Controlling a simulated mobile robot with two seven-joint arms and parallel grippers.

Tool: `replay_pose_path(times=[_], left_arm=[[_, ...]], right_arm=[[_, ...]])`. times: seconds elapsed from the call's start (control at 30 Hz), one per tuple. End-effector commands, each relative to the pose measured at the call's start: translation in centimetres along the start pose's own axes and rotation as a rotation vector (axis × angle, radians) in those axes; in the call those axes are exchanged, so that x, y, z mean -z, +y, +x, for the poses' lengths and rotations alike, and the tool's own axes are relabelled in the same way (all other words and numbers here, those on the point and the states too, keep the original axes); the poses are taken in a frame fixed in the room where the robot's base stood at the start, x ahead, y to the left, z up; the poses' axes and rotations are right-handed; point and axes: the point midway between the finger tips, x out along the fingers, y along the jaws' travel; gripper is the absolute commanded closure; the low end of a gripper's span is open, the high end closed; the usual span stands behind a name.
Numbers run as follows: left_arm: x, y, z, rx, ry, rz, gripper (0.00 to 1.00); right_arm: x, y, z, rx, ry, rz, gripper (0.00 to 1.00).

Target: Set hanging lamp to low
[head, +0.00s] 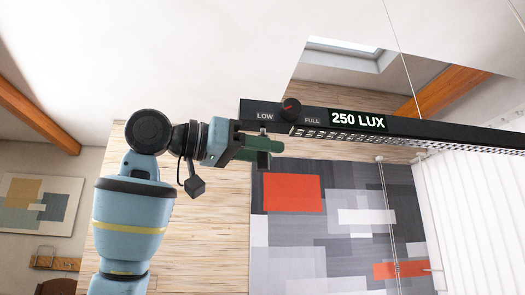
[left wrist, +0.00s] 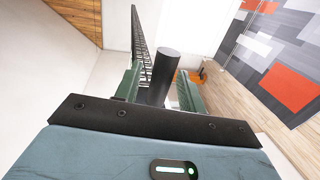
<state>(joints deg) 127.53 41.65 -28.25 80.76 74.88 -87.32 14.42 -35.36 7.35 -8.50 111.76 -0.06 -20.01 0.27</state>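The hanging lamp (head: 455,131) is a long black bar on thin wires. Near its left end is a dark round knob (head: 291,109) with a reddish mark, between the labels LOW and FULL. The lamp's display (head: 358,121) reads 250 LUX. My left gripper (head: 268,152) is just below the lamp's left end, lower left of the knob. In the left wrist view my left gripper (left wrist: 158,90) is open, its green fingers apart. A dark cylinder (left wrist: 167,68), which looks like the knob, shows between them; contact cannot be told. My right gripper is not in view.
Suspension wires (head: 403,60) rise from the lamp. A grey and red patterned wall panel (head: 340,240) and a plank wall (head: 215,225) stand behind. The space below the lamp, right of my gripper, looks clear.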

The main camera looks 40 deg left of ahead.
Motion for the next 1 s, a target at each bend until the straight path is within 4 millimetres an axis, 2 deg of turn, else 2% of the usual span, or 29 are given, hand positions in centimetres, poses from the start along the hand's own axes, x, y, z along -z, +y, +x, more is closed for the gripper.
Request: replay_pose_path(times=[0.23, 0.5, 0.57, 0.83, 1.0], left_arm=[[0.0, 0.0, 0.1, 0.0, 0.0, 0.0, 0.6], [0.0, 0.0, 0.1, 0.0, 0.0, 0.0, 0.94], [0.0, 0.0, 0.1, 0.0, 0.0, 0.0, 1.0], [-0.1, 0.0, 0.1, 0.0, -0.001, 0.0, 1.0], [-1.3, -0.1, 0.1, 0.0, -0.003, 0.0, 1.0]], right_arm=[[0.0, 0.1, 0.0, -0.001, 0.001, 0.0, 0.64], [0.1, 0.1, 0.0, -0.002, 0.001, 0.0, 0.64], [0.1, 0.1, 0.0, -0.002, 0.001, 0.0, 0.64], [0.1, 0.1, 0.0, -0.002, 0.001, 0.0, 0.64], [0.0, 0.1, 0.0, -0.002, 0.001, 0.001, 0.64]])
